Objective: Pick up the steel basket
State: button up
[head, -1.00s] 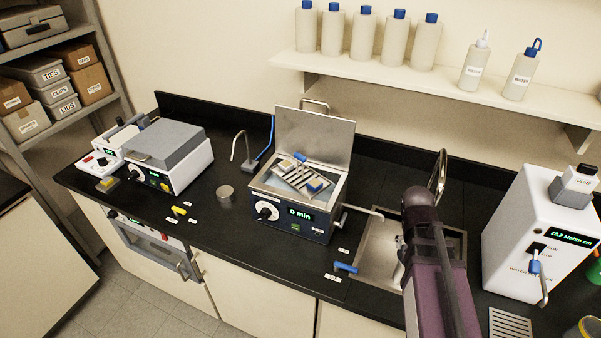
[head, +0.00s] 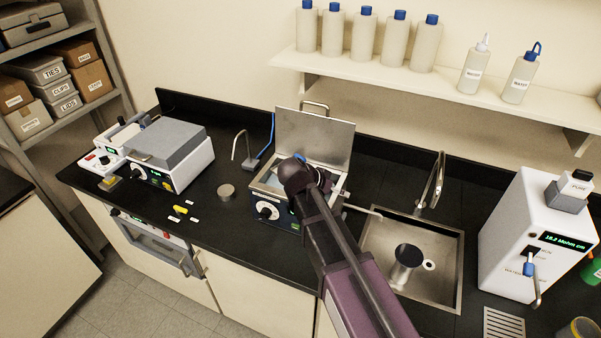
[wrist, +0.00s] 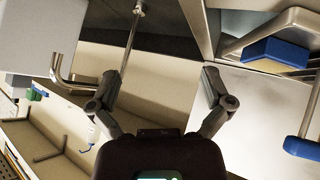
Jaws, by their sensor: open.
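The steel basket is mostly hidden in the head view behind my arm. It sits in the open bath (head: 268,210), a dark blue box with a dial and a raised metal lid (head: 315,140). The end of my arm is in front of and over this bath. In the wrist view my gripper (wrist: 160,80) has its two fingers wide apart with nothing between them. A grey metal part with a blue block (wrist: 275,52) is to the right of the fingers. I cannot tell whether it belongs to the basket.
A sink (head: 375,300) with a dark-topped metal cup (head: 407,262) and a tap (head: 438,180) is right of the bath. A white water dispenser (head: 520,235) stands farther right. A grey-lidded white instrument (head: 180,165) stands left. A round metal piece (head: 227,191) lies between.

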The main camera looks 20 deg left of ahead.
jog(key=s+a+r+t, duration=0.2)
jog(key=a+r, duration=0.1)
jog(key=a, duration=0.6)
jog(key=s+a+r+m+t+p, duration=0.1)
jog(key=a+r+t, duration=0.2)
jog(key=a, duration=0.7)
jog(key=shift+s+r+t+p, duration=0.3)
jog(key=shift+s+r, duration=0.1)
jog(key=shift+r, duration=0.35)
jog(key=shift+a, duration=0.1)
jog(key=shift+y, duration=0.3)
jog(key=shift+b+x, duration=1.65)
jog(key=shift+x, duration=2.7)
jog(key=shift+f, duration=0.1)
jog(key=shift+b+x, duration=1.05)
jog(key=shift+x, duration=1.5)
jog(key=c, duration=1.4)
